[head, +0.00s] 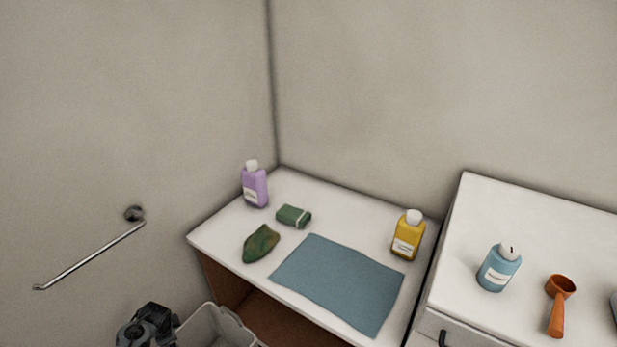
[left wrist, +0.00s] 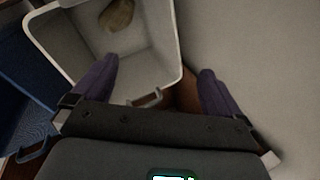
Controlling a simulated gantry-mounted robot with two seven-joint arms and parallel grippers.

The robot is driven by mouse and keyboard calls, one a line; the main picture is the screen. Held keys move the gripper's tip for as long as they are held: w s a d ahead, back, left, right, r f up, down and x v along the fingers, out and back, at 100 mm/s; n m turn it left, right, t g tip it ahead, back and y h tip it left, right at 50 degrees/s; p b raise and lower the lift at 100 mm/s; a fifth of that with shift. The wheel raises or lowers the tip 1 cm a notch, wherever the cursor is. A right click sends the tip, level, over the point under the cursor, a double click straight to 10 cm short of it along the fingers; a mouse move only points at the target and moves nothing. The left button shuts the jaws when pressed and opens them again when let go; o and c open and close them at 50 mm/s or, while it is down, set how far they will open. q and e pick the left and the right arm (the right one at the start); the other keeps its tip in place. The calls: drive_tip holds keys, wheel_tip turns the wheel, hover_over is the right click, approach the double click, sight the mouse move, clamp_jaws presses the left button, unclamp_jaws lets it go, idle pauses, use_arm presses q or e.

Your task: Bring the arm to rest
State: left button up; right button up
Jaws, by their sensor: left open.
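My left gripper (head: 147,326) shows at the bottom left of the head view, just left of a pale grey bin (head: 232,325). In the left wrist view its two dark purple fingers (left wrist: 159,66) are spread wide, with nothing between them. The same bin (left wrist: 177,40) lies beyond and below the fingers there, and a brownish-green item (left wrist: 117,15) is inside it. My right gripper is in neither view.
A wall rail (head: 88,258) is at left. A blue bottle (head: 499,270) and orange scoop (head: 558,305) stand right.

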use_arm(q)
drive_tip(key=s+a+n+g, duration=0.3)
drive_tip(key=s+n+g, duration=0.3)
drive_tip(key=s+n, duration=0.5)
drive_tip(key=s+d+m+t, duration=0.1)
drive_tip(key=s+d+t, duration=0.1)
drive_tip(key=s+d, duration=0.5)
drive_tip(key=s+d+m+t, duration=0.1)
drive_tip(key=s+d+t, duration=0.15)
drive_tip(key=d, duration=0.95)
drive_tip(key=s+d+r+t+h, duration=0.1)
drive_tip(key=s+d+r+h, duration=0.1)
drive_tip(key=s+d+r, duration=0.35)
drive_tip(key=s+d+r+t+h, duration=0.1)
drive_tip(key=s+d+r, duration=0.2)
drive_tip(key=s+r, duration=0.55)
wheel_tip(320, 180, down, 12)
drive_tip(key=b, duration=1.2)
wheel_tip(320, 180, up, 39)
drive_tip(key=p, duration=3.8)
drive_tip(key=shift+w+f, duration=0.15)
drive_tip(key=shift+w, duration=0.3)
